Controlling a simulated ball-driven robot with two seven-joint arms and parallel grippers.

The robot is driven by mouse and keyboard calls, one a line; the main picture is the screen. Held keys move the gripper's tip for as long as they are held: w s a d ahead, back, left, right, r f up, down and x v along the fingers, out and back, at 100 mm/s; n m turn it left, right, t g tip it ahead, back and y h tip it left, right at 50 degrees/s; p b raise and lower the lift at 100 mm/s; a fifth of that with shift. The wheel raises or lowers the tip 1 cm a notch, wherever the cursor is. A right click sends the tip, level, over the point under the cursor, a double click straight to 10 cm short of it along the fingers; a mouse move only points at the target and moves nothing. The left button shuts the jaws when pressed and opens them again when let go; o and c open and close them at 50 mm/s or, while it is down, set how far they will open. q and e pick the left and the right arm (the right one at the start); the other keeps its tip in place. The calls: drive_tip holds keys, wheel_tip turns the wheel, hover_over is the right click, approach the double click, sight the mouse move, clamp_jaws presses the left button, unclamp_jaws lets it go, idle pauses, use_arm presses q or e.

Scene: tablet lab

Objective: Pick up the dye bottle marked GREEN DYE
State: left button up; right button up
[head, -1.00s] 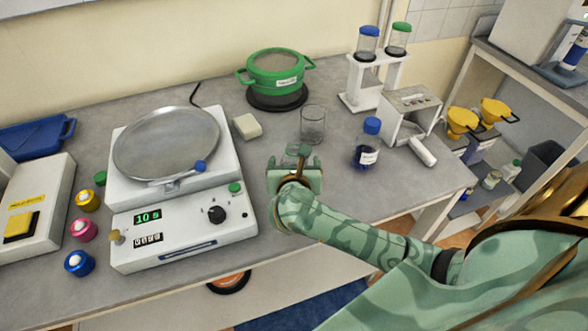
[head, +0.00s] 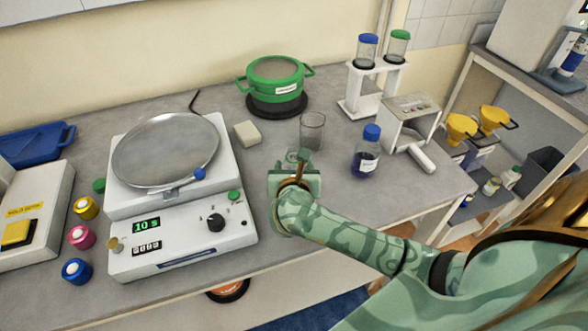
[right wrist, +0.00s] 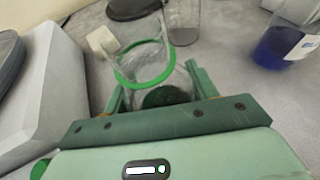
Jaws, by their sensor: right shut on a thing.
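My right gripper (head: 298,164) is low over the bench, right of the balance; my right forearm and hand hide much of it in the head view. The right wrist view shows it (right wrist: 160,92) shut on a clear vessel (right wrist: 148,62) with a green ring and a dark green round part between the fingers. No label shows on this vessel, so I cannot read whether it is GREEN DYE. A bottle of dark blue liquid with a blue cap (head: 366,150) stands apart to the right; it also shows in the right wrist view (right wrist: 285,42). My left gripper is out of view.
An empty glass beaker (head: 312,132) stands just behind my right gripper. The balance (head: 185,232) is close on the left. A white block (head: 247,133), a green pot (head: 275,80) and a white rack with two capped jars (head: 362,103) stand behind. The bench front right is clear.

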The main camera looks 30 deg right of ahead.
drive_tip(key=shift+r, duration=0.6)
drive_tip(key=s+a+r+p, duration=0.1)
drive_tip(key=r, duration=0.1)
drive_tip(key=s+a+r+p, duration=0.1)
drive_tip(key=r, duration=0.2)
drive_tip(key=s+a+r+p, duration=0.1)
drive_tip(key=s+r, duration=0.1)
drive_tip(key=r, duration=0.1)
drive_tip(key=shift+a, duration=0.15)
drive_tip(key=p, duration=0.1)
approach(291, 147)
drive_tip(key=shift+w+a+v, duration=0.1)
drive_tip(key=shift+a+v, duration=0.1)
drive_tip(key=shift+v, duration=0.95)
drive_tip(key=shift+w+a+v, duration=0.15)
drive_tip(key=shift+a+v, duration=0.05)
drive_tip(key=shift+v, duration=0.9)
drive_tip(key=shift+s, duration=0.1)
